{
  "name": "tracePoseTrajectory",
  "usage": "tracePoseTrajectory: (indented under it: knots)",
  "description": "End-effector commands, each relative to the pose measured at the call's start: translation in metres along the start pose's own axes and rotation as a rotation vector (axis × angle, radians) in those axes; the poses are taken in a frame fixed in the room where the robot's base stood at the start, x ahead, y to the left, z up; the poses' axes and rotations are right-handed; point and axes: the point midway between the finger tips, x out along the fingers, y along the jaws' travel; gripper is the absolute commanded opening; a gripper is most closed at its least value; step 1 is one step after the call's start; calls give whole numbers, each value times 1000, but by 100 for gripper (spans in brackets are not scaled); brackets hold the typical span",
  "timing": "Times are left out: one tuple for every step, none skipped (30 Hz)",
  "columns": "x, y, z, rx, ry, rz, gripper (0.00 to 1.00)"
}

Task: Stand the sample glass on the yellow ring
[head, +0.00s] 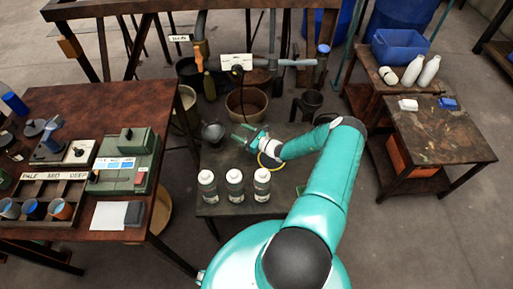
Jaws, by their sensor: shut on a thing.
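My gripper (245,136) is over the dark middle table, its fingers closed around a small pale, see-through shape that looks like the sample glass (246,134). The fingers cover much of it, and its contents and tilt cannot be made out. The yellow ring (266,164) lies on the table just below and right of my gripper in the picture. My wrist hides part of the ring. The held thing appears apart from the ring.
Three white bottles (235,184) stand along the middle table's front edge. A grey round cup (213,132) is left of my gripper. A brown vat (246,103) stands behind. The left table (150,92) holds a rack (42,187) of cups labelled PALE, MID, DEEP.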

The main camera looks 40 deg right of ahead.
Motion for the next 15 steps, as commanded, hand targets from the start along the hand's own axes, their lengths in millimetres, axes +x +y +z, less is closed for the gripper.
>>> tracePoseTrajectory:
  knots:
    - [-4, -2, 2, 1, 0, -22, 24]
    - [-7, -3, 3, 1, 1, -40, 24]
    - [-12, -6, 5, 2, 1, -68, 24]
    - [-16, -8, 6, 1, 1, -92, 24]
    - [-20, -10, 7, 1, 0, -118, 24]
    - [-27, -14, 8, 2, 1, -156, 24]
    - [-32, -16, 8, 2, 2, -185, 24]
    - [-37, -19, 9, 2, 1, -215, 24]
    - [-44, -23, 10, 2, 1, -258, 24]
    - [-50, -25, 9, 3, 2, -289, 24]
    - [-57, -28, 9, 2, 1, -322, 24]
    - [-66, -32, 8, 3, 2, -368, 24]
    - [-73, -35, 8, 1, 2, -402, 24]
    - [-80, -37, 8, 3, 1, -435, 24]
    - [-88, -40, 7, 2, 1, -477, 24]
